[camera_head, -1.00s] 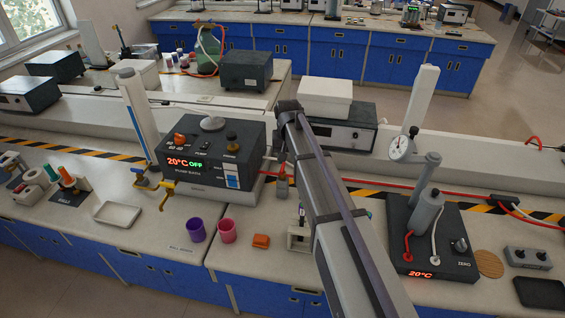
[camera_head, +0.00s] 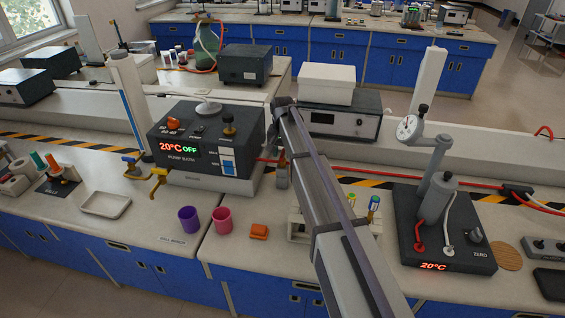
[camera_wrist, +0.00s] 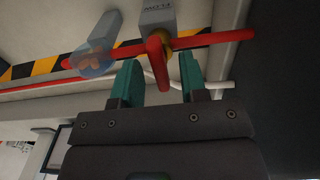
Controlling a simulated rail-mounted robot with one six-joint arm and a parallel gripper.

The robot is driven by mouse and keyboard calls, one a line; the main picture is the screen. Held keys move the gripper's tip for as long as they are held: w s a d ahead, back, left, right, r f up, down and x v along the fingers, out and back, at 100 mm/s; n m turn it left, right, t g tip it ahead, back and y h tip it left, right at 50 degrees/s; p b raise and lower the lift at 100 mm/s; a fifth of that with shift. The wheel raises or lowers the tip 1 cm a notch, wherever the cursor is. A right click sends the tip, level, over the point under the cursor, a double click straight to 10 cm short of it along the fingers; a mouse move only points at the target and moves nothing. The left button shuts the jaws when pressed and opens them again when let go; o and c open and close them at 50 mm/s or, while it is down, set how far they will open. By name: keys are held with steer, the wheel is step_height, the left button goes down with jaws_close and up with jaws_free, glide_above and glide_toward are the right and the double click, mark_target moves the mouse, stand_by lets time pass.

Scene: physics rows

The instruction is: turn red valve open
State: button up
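In the wrist view a red valve lever (camera_wrist: 158,62) points toward the camera, below a grey block with a label reading FLOW and a brass-coloured round part. A red tube (camera_wrist: 226,37) runs across at the valve. My gripper (camera_wrist: 160,72) has two teal fingers, spread apart. The lever's end appears in the gap between the fingertips, with space on both sides; I cannot tell how deep it sits. Nothing is gripped. In the head view my arm hides the gripper and the valve. The pump bath (camera_head: 208,145) reads 20°C OFF.
A clear round piece with an orange inside (camera_wrist: 91,60) sits left of the valve on the tube. Purple (camera_head: 189,219) and pink (camera_head: 222,220) cups stand in front of the bath. A tube rack (camera_head: 297,225) is beside my arm. A dark stirrer-like unit (camera_head: 440,255) stands right.

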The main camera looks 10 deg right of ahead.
steer(key=shift+c, duration=0.3)
jaws_close()
